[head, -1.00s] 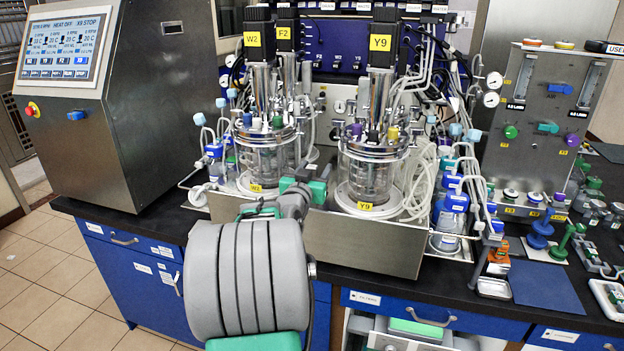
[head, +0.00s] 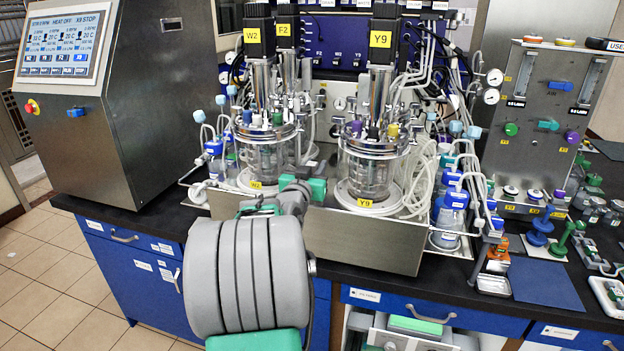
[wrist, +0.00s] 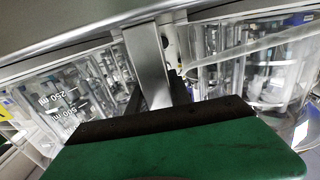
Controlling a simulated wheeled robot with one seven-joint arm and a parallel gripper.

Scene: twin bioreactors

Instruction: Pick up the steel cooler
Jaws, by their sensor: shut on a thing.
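An upright steel piece (wrist: 148,60), which looks like the steel cooler, stands between the jaws in the wrist view. My gripper (wrist: 165,105) is shut on it; a broad green finger with a dark pad fills the lower part of that view. The piece's lower end is hidden behind the pad. In the head view my gripper (head: 304,187) is at the front of the two glass vessels, between them. There the held piece cannot be made out clearly behind the gripper and arm.
The left vessel (head: 262,155) and the right vessel Y9 (head: 368,165) stand close on either side, with hoses and bottles around them. A steel control box (head: 150,110) is at left and a flow panel (head: 540,130) at right. A blue mat (head: 545,285) lies bare.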

